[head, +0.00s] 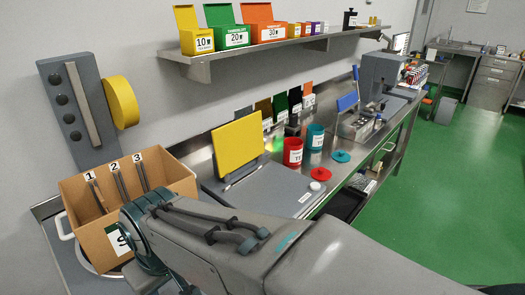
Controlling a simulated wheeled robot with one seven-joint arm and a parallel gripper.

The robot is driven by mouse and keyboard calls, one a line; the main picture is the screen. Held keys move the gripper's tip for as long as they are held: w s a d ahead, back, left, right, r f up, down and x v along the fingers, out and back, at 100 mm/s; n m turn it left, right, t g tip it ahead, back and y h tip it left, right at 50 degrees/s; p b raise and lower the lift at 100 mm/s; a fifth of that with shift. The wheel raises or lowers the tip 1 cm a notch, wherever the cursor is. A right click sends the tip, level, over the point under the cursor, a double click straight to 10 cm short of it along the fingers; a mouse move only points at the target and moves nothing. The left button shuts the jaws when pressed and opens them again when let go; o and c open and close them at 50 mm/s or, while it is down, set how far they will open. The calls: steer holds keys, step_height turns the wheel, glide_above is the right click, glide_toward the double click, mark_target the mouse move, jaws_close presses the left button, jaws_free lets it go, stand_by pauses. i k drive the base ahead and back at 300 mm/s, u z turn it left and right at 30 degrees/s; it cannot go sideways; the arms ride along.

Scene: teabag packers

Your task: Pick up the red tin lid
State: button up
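The red tin lid (321,174) lies flat on the steel bench, right of the red tin (293,151). A small white round thing (316,186) sits just in front of the lid. The red tin stands upright with a white label. A teal tin (315,136) stands behind it, and a teal lid (341,156) lies on the bench to the right of the red lid's far side. My arm crosses the foreground and bends at the lower left, well apart from the lid. My gripper is not in view.
A grey machine with a yellow panel (237,144) stands left of the tins. A cardboard box (180,182) with numbered slots is at the left. A wall shelf (290,45) with colored boxes hangs above. A blue-handled device (348,101) sits farther along the bench.

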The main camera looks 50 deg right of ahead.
mark_target(320, 174)
steer(key=k, duration=1.15)
steer(key=z, duration=0.55)
steer(key=i, duration=0.7)
steer(key=z, duration=0.9)
steer(key=i, duration=0.45)
steer(key=z, duration=0.1)
